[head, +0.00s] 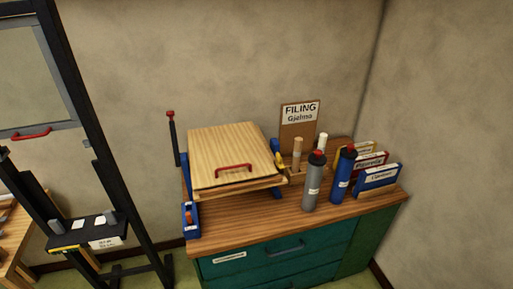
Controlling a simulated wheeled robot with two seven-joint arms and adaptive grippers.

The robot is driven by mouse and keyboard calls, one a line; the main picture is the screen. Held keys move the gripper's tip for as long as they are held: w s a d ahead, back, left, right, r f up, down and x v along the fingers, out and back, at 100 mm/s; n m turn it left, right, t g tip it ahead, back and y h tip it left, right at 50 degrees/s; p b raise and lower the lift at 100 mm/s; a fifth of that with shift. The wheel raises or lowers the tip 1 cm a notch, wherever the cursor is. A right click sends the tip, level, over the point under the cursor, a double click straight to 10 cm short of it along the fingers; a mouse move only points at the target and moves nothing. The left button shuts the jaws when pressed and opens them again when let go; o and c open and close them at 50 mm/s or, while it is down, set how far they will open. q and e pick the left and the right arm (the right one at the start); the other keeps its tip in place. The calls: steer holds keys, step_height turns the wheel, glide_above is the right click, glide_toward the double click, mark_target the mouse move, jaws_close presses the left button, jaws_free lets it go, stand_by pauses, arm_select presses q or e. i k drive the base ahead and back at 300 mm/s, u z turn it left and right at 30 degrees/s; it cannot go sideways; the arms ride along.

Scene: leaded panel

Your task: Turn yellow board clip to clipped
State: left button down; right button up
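Neither of my grippers shows in the head view.
The board stands on a wood-topped green cabinet (280,260) against the wall. A grey bottle (312,185), a blue bottle (343,178), boxes (376,178) and a "FILING" sign (299,125) crowd its right side. A black easel (118,200) stands left. Floor shows between easel and cabinet.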

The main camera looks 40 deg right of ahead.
mark_target(279, 161)
steer(key=z, duration=0.25)
steer(key=i, duration=0.6)
steer(key=z, duration=0.45)
